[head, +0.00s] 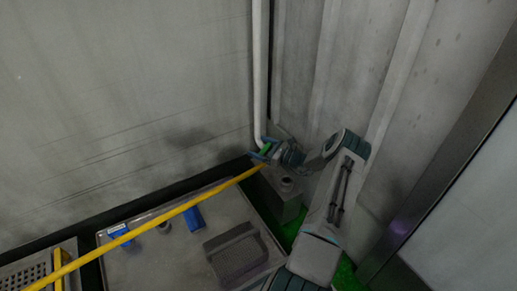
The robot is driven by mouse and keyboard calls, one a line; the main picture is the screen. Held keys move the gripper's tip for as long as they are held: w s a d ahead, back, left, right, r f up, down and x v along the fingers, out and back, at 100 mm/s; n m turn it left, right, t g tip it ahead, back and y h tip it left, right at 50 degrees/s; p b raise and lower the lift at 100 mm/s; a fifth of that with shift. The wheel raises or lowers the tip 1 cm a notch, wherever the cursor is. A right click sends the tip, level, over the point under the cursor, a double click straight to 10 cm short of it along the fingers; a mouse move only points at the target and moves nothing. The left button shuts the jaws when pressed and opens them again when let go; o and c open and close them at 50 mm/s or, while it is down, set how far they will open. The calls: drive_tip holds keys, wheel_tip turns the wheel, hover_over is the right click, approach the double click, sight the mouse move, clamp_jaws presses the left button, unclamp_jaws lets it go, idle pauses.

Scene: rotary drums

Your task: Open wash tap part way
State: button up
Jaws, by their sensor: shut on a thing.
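A pale pipe (259,75) runs down the back corner. The wash tap shows as a small green handle (265,148) at its lower end. My gripper (264,149) reaches in from the right with its blue-tipped fingers on either side of the green handle, shut on it. The arm links cover the area to the right. The tap's body is mostly hidden, and the handle's angle is too small to tell.
A yellow rail (165,217) crosses at a slant, its upper end close below my gripper. A grey bench top (140,265) holds blue items (194,218) and a dark grey block (236,254). A grey box (286,203) stands below the tap. Walls close in behind and right.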

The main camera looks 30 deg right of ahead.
drive_tip(key=shift+s+f, duration=0.15)
drive_tip(key=shift+f, duration=0.1)
drive_tip(key=o, duration=1.2)
drive_tip(key=shift+d, duration=0.1)
drive_tip(key=shift+r+h+p, duration=0.2)
drive_tip(key=shift+h+p, duration=0.1)
drive_tip(key=shift+p, duration=0.05)
